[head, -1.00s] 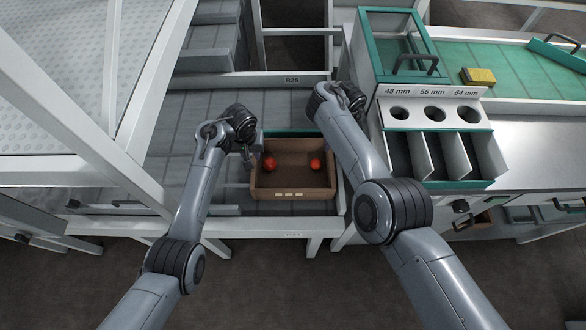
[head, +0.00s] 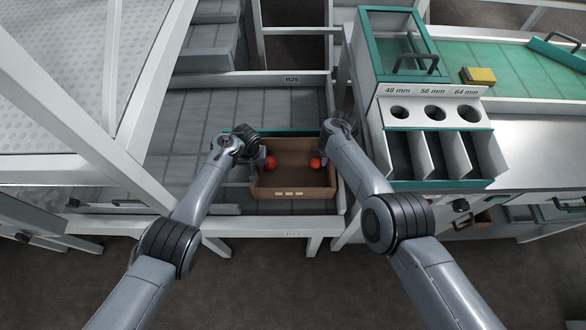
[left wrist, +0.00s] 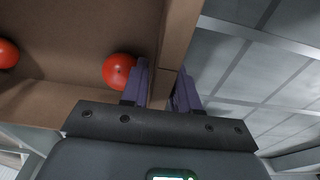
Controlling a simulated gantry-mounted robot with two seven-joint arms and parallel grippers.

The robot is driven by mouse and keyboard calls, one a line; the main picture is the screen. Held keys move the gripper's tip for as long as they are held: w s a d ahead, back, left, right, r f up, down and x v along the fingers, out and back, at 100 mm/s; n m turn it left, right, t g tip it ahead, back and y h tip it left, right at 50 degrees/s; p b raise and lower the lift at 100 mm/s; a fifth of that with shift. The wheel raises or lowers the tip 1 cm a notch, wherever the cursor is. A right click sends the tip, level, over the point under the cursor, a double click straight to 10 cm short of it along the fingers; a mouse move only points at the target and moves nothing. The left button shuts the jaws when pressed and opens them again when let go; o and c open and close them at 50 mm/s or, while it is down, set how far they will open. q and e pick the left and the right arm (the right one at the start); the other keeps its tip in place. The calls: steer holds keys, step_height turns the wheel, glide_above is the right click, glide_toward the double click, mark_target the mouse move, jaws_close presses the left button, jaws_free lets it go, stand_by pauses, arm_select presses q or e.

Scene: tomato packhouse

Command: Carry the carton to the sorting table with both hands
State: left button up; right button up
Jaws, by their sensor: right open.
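The brown open carton (head: 291,181) sits on the grey slatted surface in the middle of the head view. Two red tomatoes lie in it, one on the left (head: 270,163) and one on the right (head: 315,163). My left gripper (head: 257,160) is at the carton's left wall. In the left wrist view its purple fingers (left wrist: 163,88) are apart, one on each side of the carton wall (left wrist: 176,45), with a small gap showing on the inner side. My right gripper (head: 325,160) is open at the carton's right side, mostly hidden behind its own arm.
A sizing stand (head: 434,110) with three holes and chutes stands close to the carton's right. A steel table (head: 535,150) and a green-topped table (head: 505,60) with a yellow block (head: 478,76) lie further right. White frame posts rise at the left.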

arm_select(q)
steer(key=shift+c, duration=0.2)
arm_select(e)
steer(key=shift+c, duration=0.2)
arm_select(q)
steer(key=c, duration=0.4)
arm_select(e)
steer(key=c, duration=0.4)
arm_select(q)
jaws_close()
arm_select(e)
jaws_close()
arm_select(q)
steer(key=shift+r, duration=0.15)
arm_select(e)
steer(key=shift+r, duration=0.1)
